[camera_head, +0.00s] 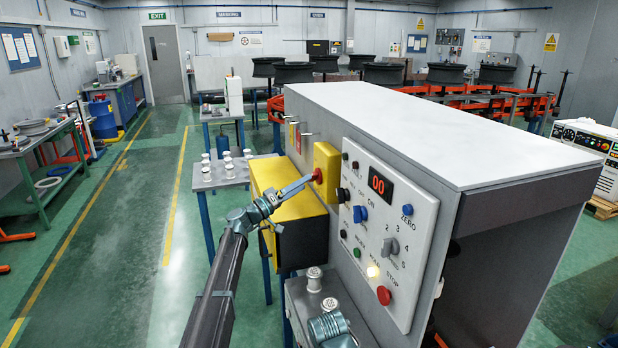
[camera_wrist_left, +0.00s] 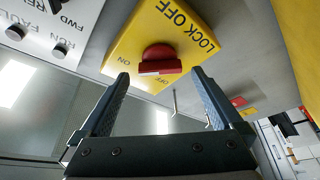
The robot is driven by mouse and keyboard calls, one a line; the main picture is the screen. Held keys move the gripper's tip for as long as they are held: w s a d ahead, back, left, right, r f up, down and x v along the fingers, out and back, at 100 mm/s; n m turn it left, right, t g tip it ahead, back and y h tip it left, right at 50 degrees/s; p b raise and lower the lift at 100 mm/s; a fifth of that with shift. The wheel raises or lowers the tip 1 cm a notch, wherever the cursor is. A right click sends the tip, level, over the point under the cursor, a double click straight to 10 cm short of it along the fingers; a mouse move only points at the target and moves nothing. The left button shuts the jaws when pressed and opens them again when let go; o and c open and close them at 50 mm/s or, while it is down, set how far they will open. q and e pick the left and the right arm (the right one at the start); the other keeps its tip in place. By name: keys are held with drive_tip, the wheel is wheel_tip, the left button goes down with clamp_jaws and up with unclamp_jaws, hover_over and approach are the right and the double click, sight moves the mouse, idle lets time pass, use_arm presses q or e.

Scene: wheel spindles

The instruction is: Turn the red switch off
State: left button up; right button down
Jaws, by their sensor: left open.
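The red switch (camera_head: 318,175) is a round knob with a raised grip bar on a yellow plate (camera_head: 327,160) at the left end of the grey control panel. In the left wrist view the red switch (camera_wrist_left: 160,60) sits on the yellow plate (camera_wrist_left: 135,40), which reads LOCK OFF, ON and OFF. I cannot tell which mark the knob points to. My left gripper (camera_head: 306,180) reaches it from the left. In the wrist view the left gripper (camera_wrist_left: 160,74) is open, one finger on each side of the knob, with no clear contact. My right gripper's fingers do not show.
The control panel (camera_head: 412,185) carries a red display, several knobs and a red stop button (camera_head: 384,295). A small table (camera_head: 222,176) with white pieces is behind my left arm. Green floor lies open at left.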

sight(315, 176)
use_arm(q)
drive_tip(key=shift+p+x, duration=0.3)
drive_tip(key=shift+x, duration=1.5)
drive_tip(key=c, duration=1.2)
